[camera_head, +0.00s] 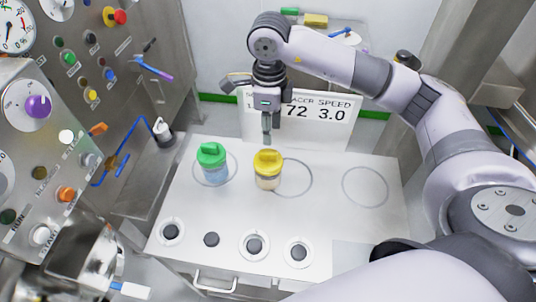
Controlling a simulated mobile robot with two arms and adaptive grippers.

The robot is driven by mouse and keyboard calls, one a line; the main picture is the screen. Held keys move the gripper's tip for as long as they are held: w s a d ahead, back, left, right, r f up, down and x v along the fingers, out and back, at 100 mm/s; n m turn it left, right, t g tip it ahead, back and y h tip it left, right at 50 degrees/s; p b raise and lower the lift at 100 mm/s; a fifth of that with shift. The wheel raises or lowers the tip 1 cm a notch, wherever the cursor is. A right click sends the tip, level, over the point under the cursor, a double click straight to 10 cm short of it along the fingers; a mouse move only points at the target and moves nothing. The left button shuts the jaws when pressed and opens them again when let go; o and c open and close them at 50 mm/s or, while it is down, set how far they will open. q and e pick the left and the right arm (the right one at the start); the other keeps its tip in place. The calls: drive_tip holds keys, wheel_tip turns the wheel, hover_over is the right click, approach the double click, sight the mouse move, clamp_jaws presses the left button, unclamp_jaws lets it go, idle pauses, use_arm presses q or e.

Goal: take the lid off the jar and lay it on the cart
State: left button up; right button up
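A jar with a green lid (211,154) and bluish contents (214,174) stands upright inside a ring mark at the left of the cart top (330,215). A second jar with a yellow lid (268,161) and pale contents (268,183) stands to its right, at the left edge of the middle ring. Both lids are on their jars. My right gripper (267,130) points down above and behind the yellow lid, apart from it. I see it nearly edge-on, so its finger opening is unclear. No held object shows. My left gripper is not in view.
The ring mark (365,187) at right is empty. Several round dark-centred fittings (254,245) line the cart's front, above a handle (215,285). A sign (335,112) stands behind. Control panels (110,60) crowd the left. The cart's right half is mostly clear.

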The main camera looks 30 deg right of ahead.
sight(268, 152)
wheel_tip(268, 152, down, 4)
drive_tip(key=shift+w+d+p, duration=0.15)
drive_tip(key=shift+p, duration=0.3)
drive_tip(key=shift+f, duration=0.15)
drive_tip(key=shift+f+p, duration=0.25)
drive_tip(key=shift+p, duration=0.05)
wheel_tip(268, 152, down, 5)
drive_tip(key=shift+w+r+p, duration=0.1)
drive_tip(key=shift+r+p, duration=0.05)
drive_tip(key=shift+p, duration=1)
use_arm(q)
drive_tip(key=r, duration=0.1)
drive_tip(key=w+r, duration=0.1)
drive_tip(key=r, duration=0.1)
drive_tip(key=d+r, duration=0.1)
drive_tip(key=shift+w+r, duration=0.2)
use_arm(e)
drive_tip(key=shift+c, duration=0.6)
drive_tip(key=shift+c, duration=0.6)
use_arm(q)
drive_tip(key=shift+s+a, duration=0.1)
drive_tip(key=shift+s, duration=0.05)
use_arm(e)
clamp_jaws()
